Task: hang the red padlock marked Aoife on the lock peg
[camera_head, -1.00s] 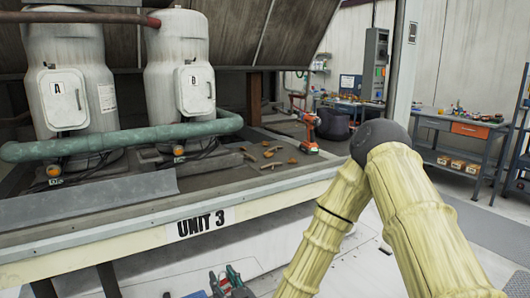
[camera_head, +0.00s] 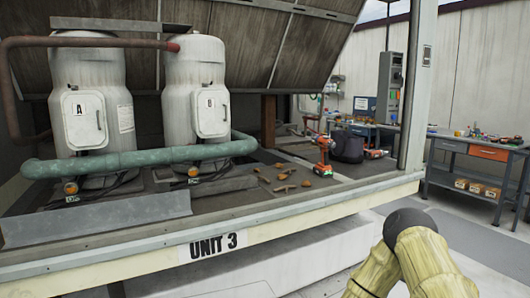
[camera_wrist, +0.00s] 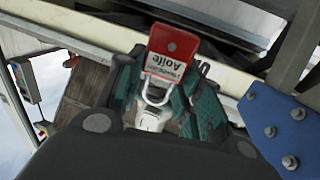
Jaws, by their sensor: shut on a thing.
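In the wrist view a red padlock (camera_wrist: 174,42) carries a white label reading Aoife, which appears upside down. Its pale shackle (camera_wrist: 156,92) points toward my wrist. My gripper (camera_wrist: 164,76), with teal fingers, is shut on the padlock. The padlock body sticks out beyond the fingers. In the head view my gripper and the padlock are below the picture's edge. I cannot make out the lock peg in either view.
The UNIT 3 frame (camera_head: 112,257) holds two tanks with hatches A (camera_head: 83,121) and B (camera_head: 211,115). An orange drill (camera_head: 323,157) stands on its deck. A workbench (camera_head: 473,151) is at right. A blue bolted bracket (camera_wrist: 277,124) is close at right in the wrist view.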

